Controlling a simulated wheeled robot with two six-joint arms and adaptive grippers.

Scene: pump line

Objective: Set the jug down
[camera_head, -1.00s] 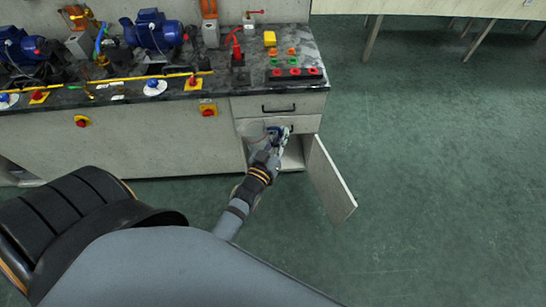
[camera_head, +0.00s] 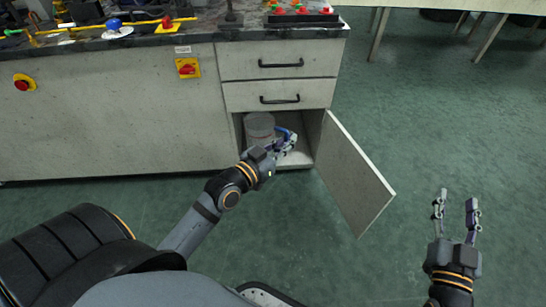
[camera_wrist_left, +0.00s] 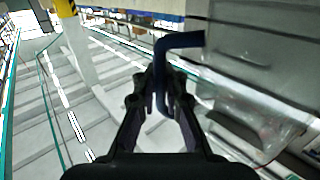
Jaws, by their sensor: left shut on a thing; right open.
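The jug (camera_head: 259,127) is clear and grey-tinted with a blue handle. In the head view it is at the left side of the open lower cupboard (camera_head: 309,128). I cannot tell whether its base touches the cupboard floor. My left gripper (camera_head: 286,142) is shut on the blue handle, to the right of the jug's body. In the left wrist view the handle (camera_wrist_left: 181,41) runs down between the fingers (camera_wrist_left: 172,92), and the clear body (camera_wrist_left: 262,112) is at the right, looking tilted. My right gripper (camera_head: 456,204) is open and empty over the floor at the right.
The cupboard door (camera_head: 355,178) stands open to the right of the opening. Two shut drawers (camera_head: 279,80) with black handles are above it. The bench top (camera_head: 200,28) holds pump parts and coloured buttons. The green floor (camera_head: 460,120) at the right is clear.

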